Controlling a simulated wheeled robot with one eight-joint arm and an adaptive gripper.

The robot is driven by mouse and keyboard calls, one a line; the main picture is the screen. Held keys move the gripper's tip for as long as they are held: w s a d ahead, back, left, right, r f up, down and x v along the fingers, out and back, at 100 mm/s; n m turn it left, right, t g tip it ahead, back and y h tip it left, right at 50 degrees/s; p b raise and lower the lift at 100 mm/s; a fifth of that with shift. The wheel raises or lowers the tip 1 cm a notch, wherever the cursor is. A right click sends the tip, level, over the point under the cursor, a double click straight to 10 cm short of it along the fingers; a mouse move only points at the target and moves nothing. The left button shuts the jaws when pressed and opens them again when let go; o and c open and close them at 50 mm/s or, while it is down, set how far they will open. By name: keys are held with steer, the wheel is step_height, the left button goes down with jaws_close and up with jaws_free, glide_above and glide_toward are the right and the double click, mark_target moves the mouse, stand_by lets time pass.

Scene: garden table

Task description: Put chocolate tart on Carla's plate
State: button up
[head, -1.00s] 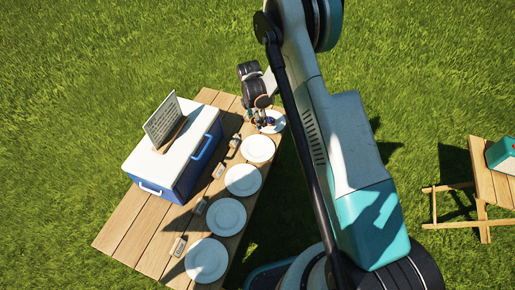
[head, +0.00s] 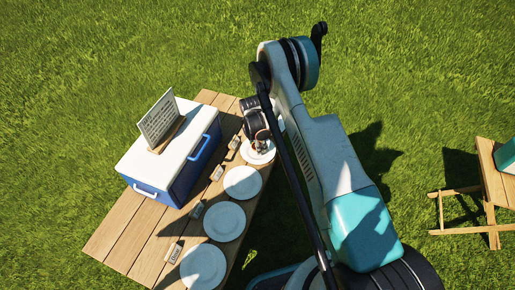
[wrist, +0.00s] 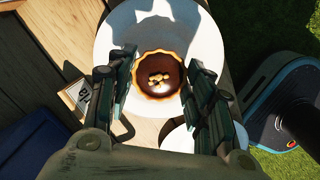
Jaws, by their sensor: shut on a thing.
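The chocolate tart (wrist: 160,75), a round dark tart with a golden crust and nuts on top, is between the two fingers of my gripper (wrist: 160,92) in the wrist view. My gripper is shut on it. In the head view my gripper (head: 258,143) is over the second plate from the far end (head: 263,158). That white plate (wrist: 193,22) is behind the tart in the wrist view; I cannot tell whether they touch. A name card (wrist: 80,97) beside it seems to begin with B. I cannot read which plate is Carla's.
More white plates (head: 242,182) line the table's right edge, with small cards (head: 196,210) beside them. A blue and white cooler (head: 172,150) with a sign (head: 158,118) stands on the wooden table (head: 125,235). A side table (head: 493,185) is at right. Grass surrounds everything.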

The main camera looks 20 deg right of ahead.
steer(key=shift+f, duration=1.15)
steer(key=shift+f, duration=0.15)
steer(key=o, duration=1.1)
steer(key=shift+c, duration=0.2)
